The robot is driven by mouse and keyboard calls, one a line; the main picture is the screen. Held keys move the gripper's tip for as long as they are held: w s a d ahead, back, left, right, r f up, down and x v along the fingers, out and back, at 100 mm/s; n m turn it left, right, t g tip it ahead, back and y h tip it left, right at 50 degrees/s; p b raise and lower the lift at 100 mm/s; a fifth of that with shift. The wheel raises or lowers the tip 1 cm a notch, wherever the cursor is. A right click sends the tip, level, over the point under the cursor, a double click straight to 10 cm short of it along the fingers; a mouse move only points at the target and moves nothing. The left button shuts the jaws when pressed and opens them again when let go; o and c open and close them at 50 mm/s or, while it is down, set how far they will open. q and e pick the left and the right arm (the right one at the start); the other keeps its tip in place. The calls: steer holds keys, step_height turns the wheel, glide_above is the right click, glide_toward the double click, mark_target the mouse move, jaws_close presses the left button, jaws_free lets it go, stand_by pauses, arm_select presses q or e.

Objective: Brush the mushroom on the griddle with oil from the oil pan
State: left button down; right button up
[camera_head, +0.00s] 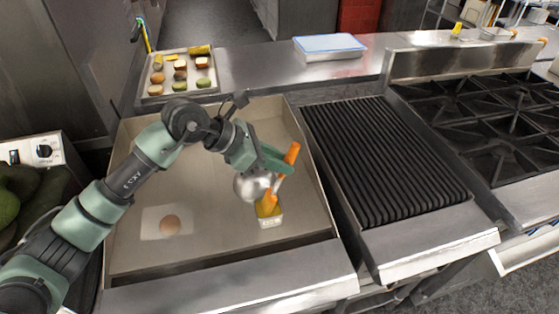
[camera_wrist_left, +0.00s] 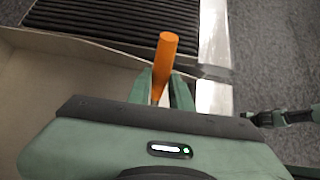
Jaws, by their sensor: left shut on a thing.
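A round brown mushroom (camera_head: 170,225) lies on a pale square at the front left of the griddle (camera_head: 130,255). My left gripper (camera_head: 279,163) is shut on the orange handle of a brush (camera_head: 292,153), above the oil pan. The orange handle also sticks up between the fingers in the left wrist view (camera_wrist_left: 167,55). The brush's lower end is at the oil pan; whether its bristles touch the oil is unclear. Part of my right arm shows at the right of the wrist view; its jaws are unclear.
A ridged grill (camera_head: 380,160) adjoins the griddle on the right, with stove burners (camera_head: 500,120) beyond. A tray of food pieces (camera_head: 150,86) and a blue-lidded container (camera_head: 330,44) stand behind. A shiny round metal object (camera_head: 253,185) shows beside the gripper.

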mark_target(293, 145)
arm_select(q)
steer(key=shift+s+f+b, duration=0.1)
steer(key=shift+f+b, duration=0.15)
steer(key=shift+b, duration=0.1)
stand_by(1.5)
steer(key=shift+r+p, duration=0.55)
steer(key=shift+r, duration=0.7)
steer(key=shift+r+p, duration=0.85)
steer(key=shift+r, duration=1.55)
